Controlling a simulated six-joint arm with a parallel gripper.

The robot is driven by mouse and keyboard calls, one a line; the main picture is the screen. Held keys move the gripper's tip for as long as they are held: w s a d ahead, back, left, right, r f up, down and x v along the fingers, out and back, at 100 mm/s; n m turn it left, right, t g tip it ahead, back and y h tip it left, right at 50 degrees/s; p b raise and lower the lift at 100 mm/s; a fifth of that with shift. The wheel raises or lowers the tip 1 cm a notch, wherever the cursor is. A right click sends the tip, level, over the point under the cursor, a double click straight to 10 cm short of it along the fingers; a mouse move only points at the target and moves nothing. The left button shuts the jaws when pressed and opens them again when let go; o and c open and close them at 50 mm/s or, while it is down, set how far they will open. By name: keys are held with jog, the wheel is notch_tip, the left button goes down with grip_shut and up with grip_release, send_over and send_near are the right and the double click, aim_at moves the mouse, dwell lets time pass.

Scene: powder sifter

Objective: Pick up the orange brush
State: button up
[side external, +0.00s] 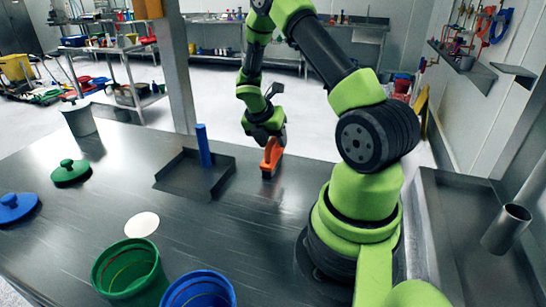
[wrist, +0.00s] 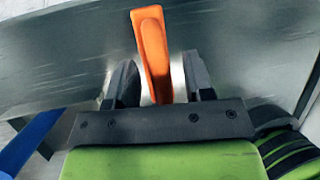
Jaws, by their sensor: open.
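The orange brush (side external: 271,157) stands on the steel table near its far edge, right of the dark tray. In the wrist view the orange brush (wrist: 152,48) lies between my two fingers, with gaps showing on both sides. My gripper (side external: 272,136) is directly above the brush in the side view and hides its upper part. In the wrist view my gripper (wrist: 158,84) is open around the brush. The brush's lower end is hidden by the gripper body in the wrist view.
A dark tray (side external: 172,184) with an upright blue handle (side external: 203,146) is just left of the brush. A green bucket (side external: 128,270), a blue bucket (side external: 199,290), a white disc (side external: 142,224), a green lid (side external: 71,172) and a blue lid (side external: 15,207) are on the table. Its middle is clear.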

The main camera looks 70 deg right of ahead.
jog(key=shift+s+d+f, duration=0.1)
jog(key=shift+d+f, duration=0.1)
jog(key=shift+f, duration=0.25)
jog(key=shift+c, duration=0.2)
grip_shut()
jog(key=shift+r, duration=0.1)
notch_tip(320, 180, up, 10)
jog(key=shift+f, duration=0.1)
